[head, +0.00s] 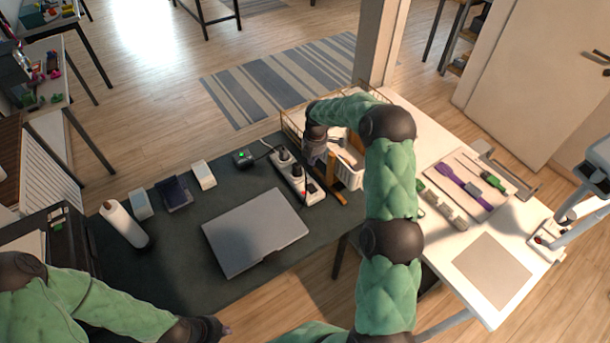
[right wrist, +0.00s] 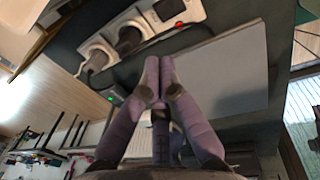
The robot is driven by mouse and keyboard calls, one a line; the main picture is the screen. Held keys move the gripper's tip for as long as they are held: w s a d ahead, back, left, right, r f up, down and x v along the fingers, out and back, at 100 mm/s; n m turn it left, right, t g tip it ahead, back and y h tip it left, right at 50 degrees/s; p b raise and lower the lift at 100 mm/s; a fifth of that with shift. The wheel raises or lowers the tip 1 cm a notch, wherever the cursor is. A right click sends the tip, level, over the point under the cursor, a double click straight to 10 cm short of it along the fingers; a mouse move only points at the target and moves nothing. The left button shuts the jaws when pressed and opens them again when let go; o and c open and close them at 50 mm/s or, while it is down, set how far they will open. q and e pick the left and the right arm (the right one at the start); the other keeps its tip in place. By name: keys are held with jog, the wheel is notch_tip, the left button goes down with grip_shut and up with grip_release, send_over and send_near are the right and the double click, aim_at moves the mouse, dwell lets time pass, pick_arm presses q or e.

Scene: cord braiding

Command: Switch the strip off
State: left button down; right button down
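The white power strip (head: 312,197) lies on the dark desk mat, with dark plugs in its sockets. In the right wrist view the strip (right wrist: 196,10) runs along the top, with a dark switch (right wrist: 168,9) and a small red spot beside it at one end. My right gripper (head: 313,158) is above the far part of the strip in the head view. In its wrist view its fingertips (right wrist: 160,78) are together with nothing seen between them, just below the strip in the picture. My left gripper (head: 222,330) is low at the front edge; its fingers are unclear.
A closed grey laptop (head: 255,232) lies left of the strip. A small black box with a green light (head: 243,157) sits behind it. A wire basket (head: 291,124) stands close behind the strip. A white table with tools adjoins right.

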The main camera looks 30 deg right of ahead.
aim_at(308, 185)
jog(key=shift+s, duration=0.1)
jog(key=f, duration=0.4)
jog(key=w+f, duration=0.1)
jog(key=f, duration=0.9)
jog(key=shift+w+a+b, duration=0.1)
jog(key=shift+w+b, duration=0.25)
jog(key=shift+w, duration=0.05)
jog(key=shift+w+f+b, duration=0.15)
jog(key=shift+f+b, duration=0.35)
jog(key=shift+b, duration=0.4)
jog(key=shift+r+p, duration=0.2)
jog(key=shift+p, duration=0.1)
jog(key=shift+s, duration=0.2)
